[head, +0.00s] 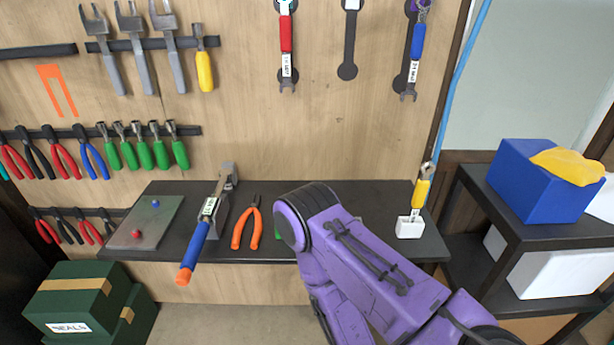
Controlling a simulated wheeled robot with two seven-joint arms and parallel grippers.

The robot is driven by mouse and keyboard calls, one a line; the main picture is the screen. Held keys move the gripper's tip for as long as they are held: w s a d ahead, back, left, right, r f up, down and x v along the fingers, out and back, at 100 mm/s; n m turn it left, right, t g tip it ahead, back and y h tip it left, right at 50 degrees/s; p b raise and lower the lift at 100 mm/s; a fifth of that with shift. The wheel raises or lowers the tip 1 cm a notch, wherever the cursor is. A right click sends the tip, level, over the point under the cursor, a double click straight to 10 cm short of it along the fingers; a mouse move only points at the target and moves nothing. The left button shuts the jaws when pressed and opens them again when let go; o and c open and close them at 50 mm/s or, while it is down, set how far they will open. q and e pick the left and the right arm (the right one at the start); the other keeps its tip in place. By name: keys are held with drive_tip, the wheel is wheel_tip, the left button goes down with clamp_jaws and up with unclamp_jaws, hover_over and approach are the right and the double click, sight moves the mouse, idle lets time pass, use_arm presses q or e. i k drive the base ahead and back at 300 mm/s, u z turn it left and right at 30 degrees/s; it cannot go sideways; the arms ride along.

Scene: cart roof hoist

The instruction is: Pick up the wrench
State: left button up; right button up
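Several wrench-like tools are in the head view, and I cannot tell which one the task names. A yellow-handled wrench (421,190) stands upright in a white holder (409,227) at the right end of the black shelf. A red-handled wrench (286,40) and a blue-handled wrench (416,45) hang on the wooden wall. A tool with a blue handle and orange end (197,243) lies on the shelf, its handle jutting past the front edge. My purple arm reaches in from the lower right, covering part of the shelf. Neither gripper shows.
Orange-handled pliers (247,228) and a grey plate (146,222) lie on the black shelf (340,192). A dark wrench-shaped wall silhouette (349,45) is empty. Green boxes (75,298) stand lower left. A blue bin (545,180) sits on a dark rack at right.

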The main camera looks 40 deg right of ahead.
sight(420, 193)
drive_tip(key=u, duration=1.15)
drive_tip(key=k, duration=0.2)
drive_tip(key=z, duration=2.3)
drive_tip(key=i, duration=0.2)
drive_tip(key=z, duration=0.2)
